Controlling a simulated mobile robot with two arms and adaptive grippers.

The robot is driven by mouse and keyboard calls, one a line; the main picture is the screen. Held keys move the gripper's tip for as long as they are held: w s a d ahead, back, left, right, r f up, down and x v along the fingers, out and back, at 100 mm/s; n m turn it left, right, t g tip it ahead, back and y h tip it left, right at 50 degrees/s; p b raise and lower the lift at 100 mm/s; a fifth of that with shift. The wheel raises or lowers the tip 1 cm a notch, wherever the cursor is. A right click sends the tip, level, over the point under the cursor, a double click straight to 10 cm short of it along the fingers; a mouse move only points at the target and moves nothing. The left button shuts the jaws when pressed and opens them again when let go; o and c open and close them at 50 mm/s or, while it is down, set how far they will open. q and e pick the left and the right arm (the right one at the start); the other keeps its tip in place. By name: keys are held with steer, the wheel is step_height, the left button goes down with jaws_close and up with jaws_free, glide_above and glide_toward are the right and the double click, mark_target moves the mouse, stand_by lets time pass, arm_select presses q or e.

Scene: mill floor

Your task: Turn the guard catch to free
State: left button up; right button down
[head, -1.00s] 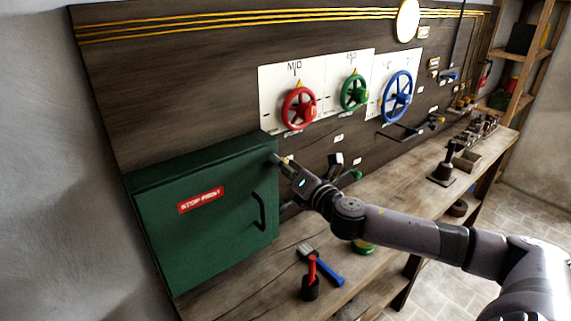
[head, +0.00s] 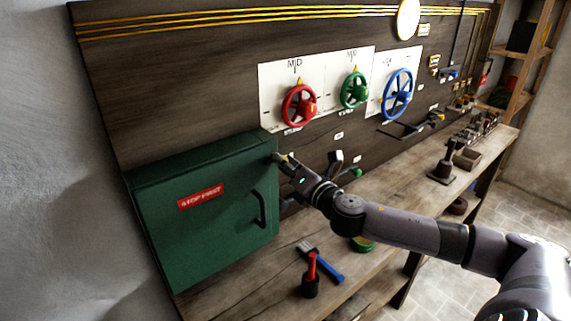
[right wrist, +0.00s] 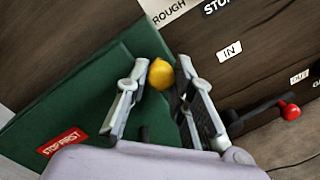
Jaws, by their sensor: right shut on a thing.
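The green guard box (head: 200,240) stands at the left end of the bench, with a red "STOP FIRST" label (head: 201,197) and a dark handle on its front. The guard catch shows in the right wrist view as a yellow knob (right wrist: 160,75) at the edge of the green box. My right gripper (head: 281,159) is at the upper right corner of the box, shut on the catch, with one finger on each side of the knob. In the head view the fingers mostly hide the catch. My left gripper is not in view.
Red (head: 299,106), green (head: 354,90) and blue (head: 397,94) handwheels are on the back board. A dark lever (head: 445,165) stands farther right.

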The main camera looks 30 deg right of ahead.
steer(key=shift+m, duration=0.4)
steer(key=shift+d+f+m+g+y+p, duration=0.1)
steer(key=shift+m+g+y+p, duration=0.25)
steer(key=shift+m+p, duration=2.55)
steer(key=shift+m+g+y+p, duration=0.25)
steer(key=shift+m+y+p, duration=0.35)
steer(key=shift+m, duration=4.4)
steer(key=shift+f, duration=0.1)
steer(key=c, duration=1.7)
jaws_free()
steer(key=o, duration=0.3)
steer(key=shift+o, duration=0.2)
